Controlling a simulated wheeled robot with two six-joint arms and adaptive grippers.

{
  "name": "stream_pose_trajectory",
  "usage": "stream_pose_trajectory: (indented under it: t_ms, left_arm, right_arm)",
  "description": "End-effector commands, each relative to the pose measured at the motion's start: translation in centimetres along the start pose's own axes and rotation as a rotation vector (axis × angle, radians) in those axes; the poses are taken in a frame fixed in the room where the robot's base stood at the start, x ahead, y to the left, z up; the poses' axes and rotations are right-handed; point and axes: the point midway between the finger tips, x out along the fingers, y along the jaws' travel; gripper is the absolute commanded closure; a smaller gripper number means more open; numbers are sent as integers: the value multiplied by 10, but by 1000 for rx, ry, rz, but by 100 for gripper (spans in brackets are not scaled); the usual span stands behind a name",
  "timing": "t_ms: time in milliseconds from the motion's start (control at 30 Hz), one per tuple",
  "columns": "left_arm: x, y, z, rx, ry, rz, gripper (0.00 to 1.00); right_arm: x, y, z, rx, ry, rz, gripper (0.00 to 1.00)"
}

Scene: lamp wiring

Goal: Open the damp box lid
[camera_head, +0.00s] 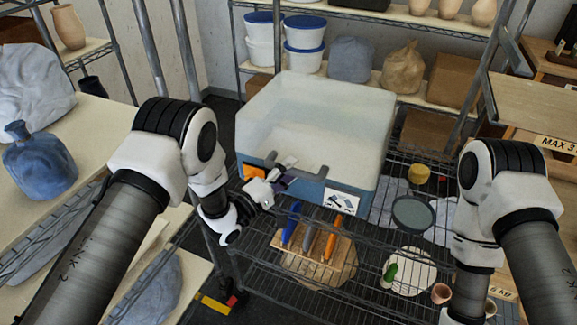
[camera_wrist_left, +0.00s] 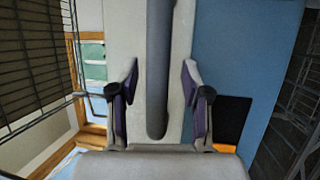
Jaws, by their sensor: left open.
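The damp box (camera_head: 368,198) is a blue tub on the wire shelf, with a pale translucent lid (camera_head: 325,105) that appears to sit down on it. A grey bar handle (camera_head: 308,173) is at the lid's front edge. My left gripper (camera_head: 283,178) is at the left part of this handle, over the box front. In the left wrist view my left gripper (camera_wrist_left: 159,85) is open, with one finger on each side of the handle (camera_wrist_left: 158,60) and gaps on both sides. My right gripper is out of view; only its arm shows at the right.
Below the box front, a wooden block (camera_head: 318,262) holds several coloured-handled tools. A dark round dish (camera_head: 413,213), a pale disc (camera_head: 408,270) and small clay pots (camera_head: 440,293) are to the right. Lidded buckets (camera_head: 305,42) and bags stand behind. A table with pottery is at the left.

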Motion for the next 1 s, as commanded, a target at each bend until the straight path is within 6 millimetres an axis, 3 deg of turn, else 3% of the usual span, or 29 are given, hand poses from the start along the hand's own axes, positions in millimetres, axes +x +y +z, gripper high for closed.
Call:
stream_pose_trajectory:
  t_ms: [233,367,733,1000]
  left_arm:
    - [3,-1,0,0,0,-1,52]
    - [2,-1,0,0,0,-1,99]
    - [5,10,-1,-5,1,-18,100]
    - [20,59,-7,-46,0,-119,100]
  right_arm:
    - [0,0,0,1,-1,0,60]
    - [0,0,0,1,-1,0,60]
    - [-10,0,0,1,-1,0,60]
    - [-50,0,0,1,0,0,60]
